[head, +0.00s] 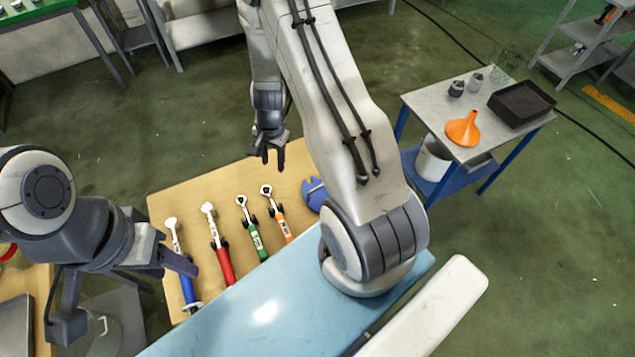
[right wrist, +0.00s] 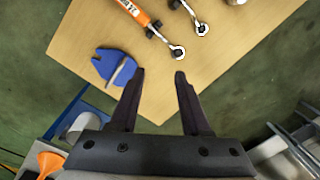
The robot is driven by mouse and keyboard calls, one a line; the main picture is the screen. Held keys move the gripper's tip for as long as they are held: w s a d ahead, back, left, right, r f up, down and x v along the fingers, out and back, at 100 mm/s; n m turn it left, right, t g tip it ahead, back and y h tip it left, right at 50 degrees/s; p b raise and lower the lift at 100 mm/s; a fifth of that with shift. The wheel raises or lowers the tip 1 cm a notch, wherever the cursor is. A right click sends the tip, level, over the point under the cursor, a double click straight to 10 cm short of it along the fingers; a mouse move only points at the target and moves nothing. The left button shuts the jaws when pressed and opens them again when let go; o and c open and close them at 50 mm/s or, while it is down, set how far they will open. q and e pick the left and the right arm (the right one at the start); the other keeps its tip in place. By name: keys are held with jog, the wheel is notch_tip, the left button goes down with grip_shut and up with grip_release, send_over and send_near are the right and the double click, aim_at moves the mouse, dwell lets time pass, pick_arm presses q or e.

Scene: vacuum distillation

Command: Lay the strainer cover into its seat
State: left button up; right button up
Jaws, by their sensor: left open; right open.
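I cannot make out a strainer cover or its seat for certain in either view. A notched blue piece (head: 315,194) lies on the wooden table, partly hidden by my arm in the head view; it also shows in the right wrist view (right wrist: 115,67). I cannot tell what it is. My right gripper (head: 273,162) is open and empty above the table's far edge. In the right wrist view its fingers (right wrist: 159,74) are apart, with the blue piece to their left. My left gripper (head: 172,266) is open at the table's left side, near the blue-handled tool.
On the wooden table (head: 190,190) lie blue- (head: 188,287), red- (head: 222,262), green- (head: 257,240) and orange-handled (head: 283,226) tools. A cart (head: 425,95) at right holds an orange funnel (head: 463,129) and black tray (head: 521,102). Shelving stands at the back.

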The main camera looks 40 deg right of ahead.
jog(key=s+d+f+m, duration=0.1)
jog(key=d+f+m, duration=0.1)
jog(key=d+f, duration=0.1)
jog(key=s+d+f+m+b, duration=0.1)
jog(key=s+d+f+m, duration=0.1)
jog(key=d+f, duration=0.2)
jog(key=s+d+f+m+b, duration=0.1)
jog(key=s+d+f+m, duration=0.1)
jog(key=d+f, duration=0.2)
jog(key=shift+s+f+m+g+h, duration=0.2)
jog(key=shift+f+m+g+h, duration=0.15)
jog(key=shift+f, duration=0.65)
jog(key=f+b, duration=0.6)
jog(key=shift+s+d+b, duration=0.15)
jog(key=shift+d+b, duration=0.1)
jog(key=shift+b, duration=0.15)
pick_arm(q)
notch_tip(320, 180, down, 8)
jog(key=shift+r, duration=0.25)
pick_arm(e)
grip_shut()
jog(key=shift+r, duration=0.1)
